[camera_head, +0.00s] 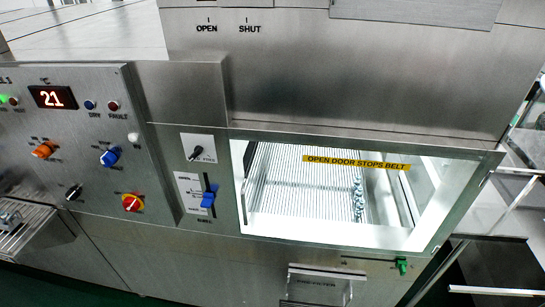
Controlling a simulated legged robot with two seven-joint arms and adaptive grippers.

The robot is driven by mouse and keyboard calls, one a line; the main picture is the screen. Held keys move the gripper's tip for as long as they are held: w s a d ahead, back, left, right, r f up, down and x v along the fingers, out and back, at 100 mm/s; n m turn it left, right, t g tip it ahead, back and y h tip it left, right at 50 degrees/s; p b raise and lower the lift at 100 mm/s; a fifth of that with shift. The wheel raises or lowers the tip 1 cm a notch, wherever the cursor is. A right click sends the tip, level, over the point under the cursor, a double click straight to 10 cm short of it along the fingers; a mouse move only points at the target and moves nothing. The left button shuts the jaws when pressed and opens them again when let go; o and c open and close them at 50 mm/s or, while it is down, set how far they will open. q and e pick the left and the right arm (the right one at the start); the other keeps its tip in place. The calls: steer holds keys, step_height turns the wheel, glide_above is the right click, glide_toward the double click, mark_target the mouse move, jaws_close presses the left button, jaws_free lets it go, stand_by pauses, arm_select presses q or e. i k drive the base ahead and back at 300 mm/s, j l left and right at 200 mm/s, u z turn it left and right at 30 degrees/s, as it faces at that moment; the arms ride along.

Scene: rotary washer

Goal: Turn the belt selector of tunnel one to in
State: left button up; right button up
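The steel control panel (85,125) of the machine is at the left, with a cut-off label ending in "L1" at its top left corner. It carries an orange knob (43,150), a blue knob (110,157), a small black knob (73,192) and a red and yellow rotary switch (132,203). Right of the panel, a black knob (196,153) sits on a white plate, above a blue-handled lever (208,199) on a second plate. The small labels are too blurred to tell which is the belt selector or its setting. Neither gripper is in view.
A red display (53,97) reads 21. A lit window (310,185) with a yellow strip reading "OPEN DOOR STOPS BELT" (356,163) shows a ribbed belt inside. A pre-filter drawer (318,285) and green handle (401,266) are below. A ribbed tray (28,222) juts out lower left.

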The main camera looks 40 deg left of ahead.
mark_target(108, 158)
steer(key=u, duration=2.8)
